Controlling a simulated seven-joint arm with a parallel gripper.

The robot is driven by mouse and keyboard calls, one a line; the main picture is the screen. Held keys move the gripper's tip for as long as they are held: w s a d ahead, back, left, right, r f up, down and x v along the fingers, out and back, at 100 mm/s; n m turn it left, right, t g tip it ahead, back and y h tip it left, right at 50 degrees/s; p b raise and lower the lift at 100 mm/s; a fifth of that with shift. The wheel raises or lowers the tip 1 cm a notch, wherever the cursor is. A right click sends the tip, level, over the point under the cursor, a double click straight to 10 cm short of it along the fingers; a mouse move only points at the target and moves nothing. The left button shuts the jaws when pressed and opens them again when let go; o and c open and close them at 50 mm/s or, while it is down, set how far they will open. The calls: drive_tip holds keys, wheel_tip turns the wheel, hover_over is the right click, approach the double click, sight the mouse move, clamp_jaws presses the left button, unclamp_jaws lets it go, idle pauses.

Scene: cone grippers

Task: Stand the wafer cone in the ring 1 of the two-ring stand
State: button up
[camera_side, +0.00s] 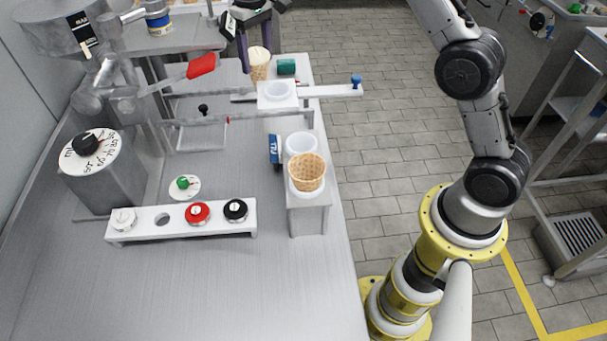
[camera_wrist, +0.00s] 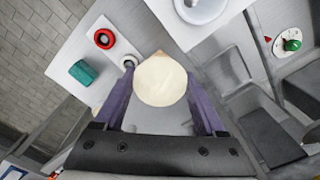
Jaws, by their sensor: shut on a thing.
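A wafer cone (camera_side: 259,71) with a pale cream top is held between the purple fingers of my gripper (camera_side: 256,46), at the top of the side view. In the wrist view the cone's round cream top (camera_wrist: 160,80) sits between both fingers of my gripper (camera_wrist: 163,104); its lower part is mostly hidden. I cannot read which ring is numbered 1.
A teal block (camera_side: 287,66) is right of the held cone. A blue tag (camera_side: 275,149) stands left of the stand. A knob panel (camera_side: 181,222) is further left.

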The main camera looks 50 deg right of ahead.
idle(0.4)
drive_tip(key=s+a+r+m, duration=0.1)
drive_tip(key=s+r, duration=0.2)
drive_tip(key=r, duration=0.5)
drive_tip(key=s+a+r+m, duration=0.1)
drive_tip(key=s+r, duration=0.1)
drive_tip(key=r, duration=0.6)
drive_tip(key=s+a+n, duration=0.3)
drive_tip(key=s+a, duration=0.2)
drive_tip(key=s, duration=0.4)
drive_tip(key=s+a+f+n, duration=0.1)
drive_tip(key=s+a+n, duration=0.3)
drive_tip(key=s, duration=0.5)
drive_tip(key=shift+a+f, duration=0.25)
drive_tip(key=shift+a, duration=0.6)
drive_tip(key=shift+s, duration=0.1)
